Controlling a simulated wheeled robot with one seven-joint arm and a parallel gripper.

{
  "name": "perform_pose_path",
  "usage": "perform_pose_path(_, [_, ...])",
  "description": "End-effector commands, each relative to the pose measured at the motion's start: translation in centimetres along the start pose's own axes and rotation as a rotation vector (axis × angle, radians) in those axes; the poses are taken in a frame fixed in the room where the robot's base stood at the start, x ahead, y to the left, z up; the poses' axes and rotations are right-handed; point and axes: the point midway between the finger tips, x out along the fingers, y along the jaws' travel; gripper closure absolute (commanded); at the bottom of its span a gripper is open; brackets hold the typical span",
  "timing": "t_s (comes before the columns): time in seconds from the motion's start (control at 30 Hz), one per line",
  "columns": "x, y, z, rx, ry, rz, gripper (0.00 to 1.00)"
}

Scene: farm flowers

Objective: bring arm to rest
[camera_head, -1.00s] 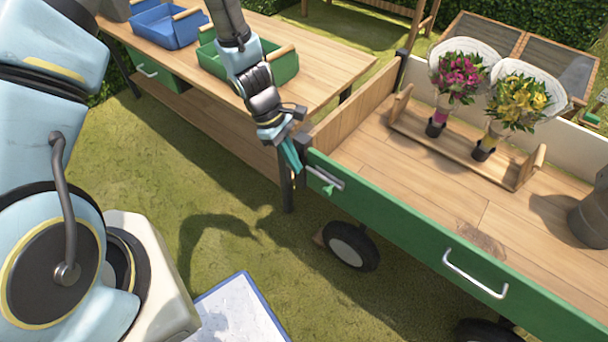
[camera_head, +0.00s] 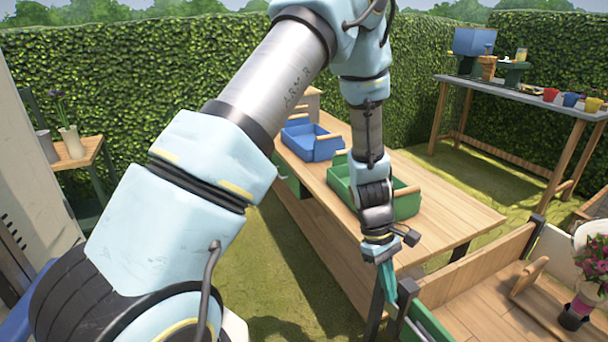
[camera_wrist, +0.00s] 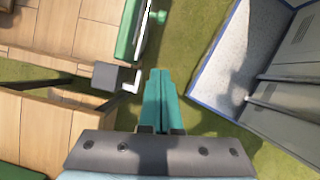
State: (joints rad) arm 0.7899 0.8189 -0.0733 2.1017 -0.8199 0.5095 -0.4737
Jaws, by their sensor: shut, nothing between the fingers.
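My gripper (camera_head: 387,283) hangs pointing down at the end of my raised arm, in front of the wooden table's near edge and left of the cart's corner. Its teal fingers are together and hold nothing. In the wrist view my gripper (camera_wrist: 159,88) shows the same closed teal fingers over grass, between the cart (camera_wrist: 128,30) and a blue-edged pale panel (camera_wrist: 215,65). In the head view the gripper looks close to the cart's green side (camera_head: 425,325); I cannot tell the exact gap.
The wooden table (camera_head: 460,215) holds a blue tray (camera_head: 312,143) and a green tray (camera_head: 405,200). A pink bouquet (camera_head: 592,262) stands in the cart at right. A grey table (camera_head: 520,92) with pots is at the back right. Grass (camera_head: 285,265) lies open left of the table.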

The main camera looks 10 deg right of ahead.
Motion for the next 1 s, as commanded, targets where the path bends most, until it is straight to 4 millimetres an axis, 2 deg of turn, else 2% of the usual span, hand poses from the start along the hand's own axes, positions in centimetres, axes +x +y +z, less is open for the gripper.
perform_pose_path(0.07, [-1.7,-0.3,-0.8,0.017,0.017,0.014,1.0])
perform_pose_path(0.13, [-4.3,-1.2,-2.1,0.051,0.047,0.03,1.0])
perform_pose_path(0.27, [-11.1,-4.6,-5.4,0.152,0.14,0.059,1.0])
perform_pose_path(0.3, [-13.3,-6.1,-6.4,0.188,0.176,0.064,1.0])
perform_pose_path(0.4, [-18.3,-10.3,-8.6,0.271,0.268,0.062,1.0])
perform_pose_path(0.5, [-22.6,-15.0,-10.0,0.345,0.359,0.043,1.0])
perform_pose_path(0.6, [-25.8,-19.4,-10.7,0.409,0.441,0.011,1.0])
perform_pose_path(0.7, [-27.9,-22.9,-10.9,0.456,0.504,-0.025,1.0])
perform_pose_path(0.8, [-29.1,-25.3,-10.8,0.488,0.543,-0.056,1.0])
perform_pose_path(0.9, [-29.6,-26.5,-10.8,0.505,0.562,-0.073,1.0])
perform_pose_path(1.0, [-29.7,-26.8,-10.7,0.511,0.567,-0.079,1.0])
